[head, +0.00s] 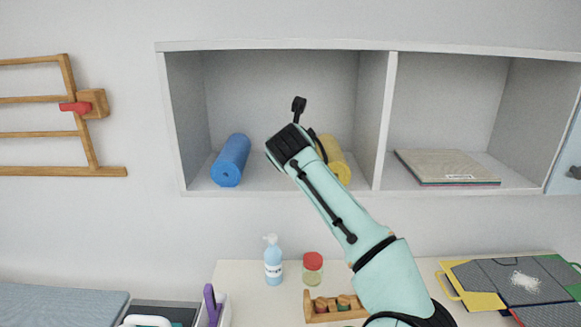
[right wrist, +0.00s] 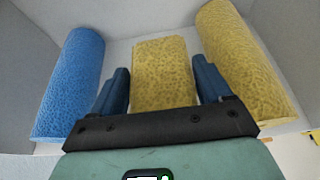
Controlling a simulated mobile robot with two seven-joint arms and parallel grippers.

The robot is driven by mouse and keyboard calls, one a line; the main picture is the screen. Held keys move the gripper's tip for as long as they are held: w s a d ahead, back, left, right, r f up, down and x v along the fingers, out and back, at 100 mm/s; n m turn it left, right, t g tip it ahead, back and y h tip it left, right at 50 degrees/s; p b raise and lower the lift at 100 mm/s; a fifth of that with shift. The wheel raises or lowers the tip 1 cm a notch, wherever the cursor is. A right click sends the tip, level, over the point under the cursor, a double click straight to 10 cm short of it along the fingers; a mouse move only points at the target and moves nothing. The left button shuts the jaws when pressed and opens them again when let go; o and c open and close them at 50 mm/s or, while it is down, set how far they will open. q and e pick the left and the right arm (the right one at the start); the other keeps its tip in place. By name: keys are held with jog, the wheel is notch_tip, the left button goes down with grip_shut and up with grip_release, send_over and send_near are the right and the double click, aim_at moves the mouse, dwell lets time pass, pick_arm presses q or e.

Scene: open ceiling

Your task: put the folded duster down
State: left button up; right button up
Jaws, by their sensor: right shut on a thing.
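The folded duster (right wrist: 163,72) is a yellow speckled block in the right wrist view. My right gripper (right wrist: 162,88) is shut on it, with a dark blue finger against each side. In the head view my right arm reaches up into the left compartment of the wall shelf (head: 280,186), between a blue roll (head: 231,160) and a yellow roll (head: 335,160). There the arm hides the duster and the fingers. Whether the duster touches the shelf floor I cannot tell. My left gripper is not in view.
The blue roll (right wrist: 72,85) and yellow roll (right wrist: 245,70) stand close on either side of the gripper. Below are a pump bottle (head: 273,262) and a red-lidded jar (head: 313,268).

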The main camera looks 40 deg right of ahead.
jog(key=shift+f, duration=2.15)
jog(key=shift+f, duration=0.1)
jog(key=o, duration=0.7)
jog(key=shift+f, duration=0.15)
jog(key=o, duration=0.4)
jog(key=shift+r, duration=0.2)
